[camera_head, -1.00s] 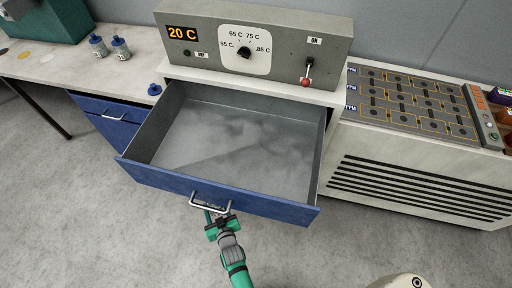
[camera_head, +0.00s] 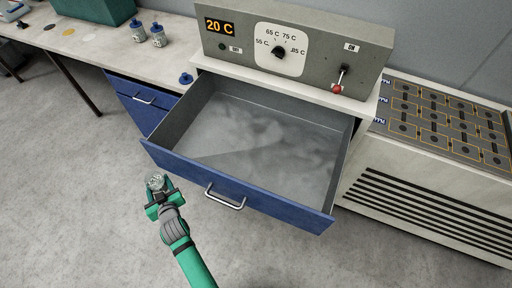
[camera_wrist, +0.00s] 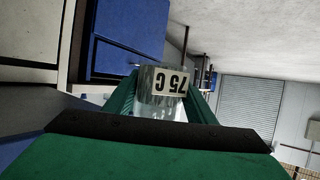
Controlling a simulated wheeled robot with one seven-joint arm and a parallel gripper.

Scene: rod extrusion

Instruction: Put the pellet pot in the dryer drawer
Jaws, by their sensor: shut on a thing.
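The pellet pot is a small clear pot (camera_head: 156,181) with pale contents. In the wrist view it (camera_wrist: 163,105) carries a white label reading 75 C, seen upside down. My green gripper (camera_head: 159,190) is shut on it and holds it in the air, left of the drawer front. The dryer drawer (camera_head: 165,156) has a blue front and a grey tray. It is pulled open below the dryer (camera_head: 225,49), and its inside looks empty. My gripper is outside the drawer, beside the front's left end.
The drawer handle (camera_head: 226,199) sticks out from the front. Two lidded bottles (camera_head: 158,37) and a blue cap (camera_head: 185,79) are on the counter at left. A vented cabinet (camera_head: 430,197) stands at right. The floor (camera_head: 90,215) around my arm is clear.

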